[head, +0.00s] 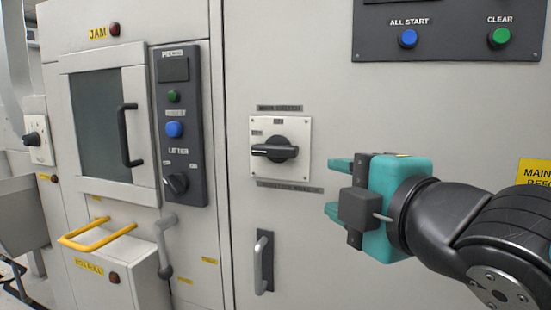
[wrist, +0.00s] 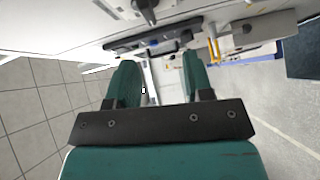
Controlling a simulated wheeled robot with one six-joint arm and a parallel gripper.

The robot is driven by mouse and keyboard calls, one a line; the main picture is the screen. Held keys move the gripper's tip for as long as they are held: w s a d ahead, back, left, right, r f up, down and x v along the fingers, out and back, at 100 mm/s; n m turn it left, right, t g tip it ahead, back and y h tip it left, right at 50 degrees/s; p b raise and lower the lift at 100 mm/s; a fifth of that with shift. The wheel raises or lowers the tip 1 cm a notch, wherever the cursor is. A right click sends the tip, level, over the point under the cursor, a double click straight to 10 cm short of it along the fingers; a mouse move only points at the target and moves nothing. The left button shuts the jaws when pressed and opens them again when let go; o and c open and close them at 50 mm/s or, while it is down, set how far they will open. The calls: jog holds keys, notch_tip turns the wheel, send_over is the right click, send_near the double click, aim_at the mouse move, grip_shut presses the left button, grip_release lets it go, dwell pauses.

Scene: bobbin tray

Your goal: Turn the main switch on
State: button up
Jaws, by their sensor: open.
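The main switch (head: 274,150) is a black rotary handle on a pale square plate, fixed to the grey cabinet front in the middle of the head view. Its handle lies about horizontal. Small labels sit above and below the plate, too small to read surely. My gripper (head: 335,187) is teal, to the right of and a little below the switch, apart from it. Its fingers point left and are spread with nothing between them. In the wrist view my gripper (wrist: 158,80) shows both fingers apart and empty. A dark knob on a pale plate (wrist: 145,8) shows at that view's top edge.
A vertical handle (head: 263,262) is below the switch. A dark panel (head: 182,125) with buttons and a lifter knob stands left of it, beside a windowed door (head: 103,125). A yellow handle (head: 97,236) sticks out lower left. Blue and green buttons are on the upper right panel (head: 450,45).

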jog(key=r, duration=0.1)
jog(key=n+p, duration=0.1)
jog(key=p, duration=1.1)
send_near(277, 154)
jog(key=shift+t+y, duration=0.3)
jog(key=x, duration=0.9)
jog(key=shift+w+f, duration=0.15)
jog(key=shift+w, duration=0.25)
jog(key=shift+w+a+f, duration=0.1)
jog(key=shift+w+a, duration=0.1)
jog(key=shift+w, duration=0.2)
jog(key=shift+c, duration=0.2)
grip_shut()
jog(key=shift+f+b, duration=0.1)
jog(key=shift+b, duration=0.25)
